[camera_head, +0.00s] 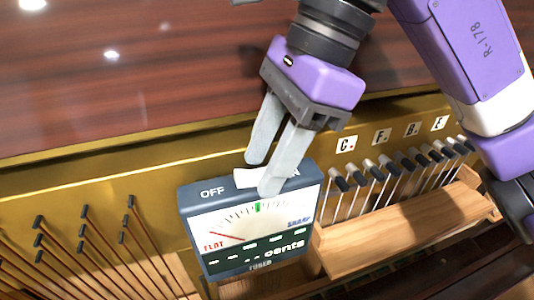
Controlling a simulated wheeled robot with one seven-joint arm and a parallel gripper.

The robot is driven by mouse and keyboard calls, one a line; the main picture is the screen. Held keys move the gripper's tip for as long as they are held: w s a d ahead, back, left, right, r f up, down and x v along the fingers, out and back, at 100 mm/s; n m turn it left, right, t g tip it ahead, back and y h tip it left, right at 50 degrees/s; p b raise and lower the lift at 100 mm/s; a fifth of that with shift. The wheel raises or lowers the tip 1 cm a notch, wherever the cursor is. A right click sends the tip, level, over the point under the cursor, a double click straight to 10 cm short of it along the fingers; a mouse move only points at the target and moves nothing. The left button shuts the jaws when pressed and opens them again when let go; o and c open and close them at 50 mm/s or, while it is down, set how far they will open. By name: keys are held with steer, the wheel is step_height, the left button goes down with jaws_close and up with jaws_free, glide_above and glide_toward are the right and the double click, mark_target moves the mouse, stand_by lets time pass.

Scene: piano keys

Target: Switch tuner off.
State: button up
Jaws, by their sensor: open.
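The tuner (253,247) is a dark blue-grey box with a white dial face marked FLAT, SHARP and cents. Its red needle points toward the FLAT side, and a small green mark shows at the top of the scale. OFF is printed on the left of its top face, and the label on the right is mostly hidden by a finger. A white switch (245,179) shows on the top face between the labels. My gripper (262,178) is open, its two grey fingers pointing down at the tuner's top beside the switch. I cannot tell whether a finger touches the switch.
A wooden block (400,228) lies right of the tuner, below several dark-tipped pins and letter plates (381,136). Several thin dark-tipped rods (85,230) stand at the left. A brass rail (110,170) and a glossy brown panel (130,80) lie behind.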

jaws_close()
steer(key=shift+r, duration=0.1)
steer(key=shift+s+a+r+t+h, duration=0.1)
steer(key=shift+a+t+h, duration=0.2)
steer(key=shift+h, duration=0.65)
steer(key=shift+a+r+t+h, duration=0.1)
steer(key=shift+a+t+h, duration=0.2)
steer(key=shift+h, duration=0.65)
jaws_free()
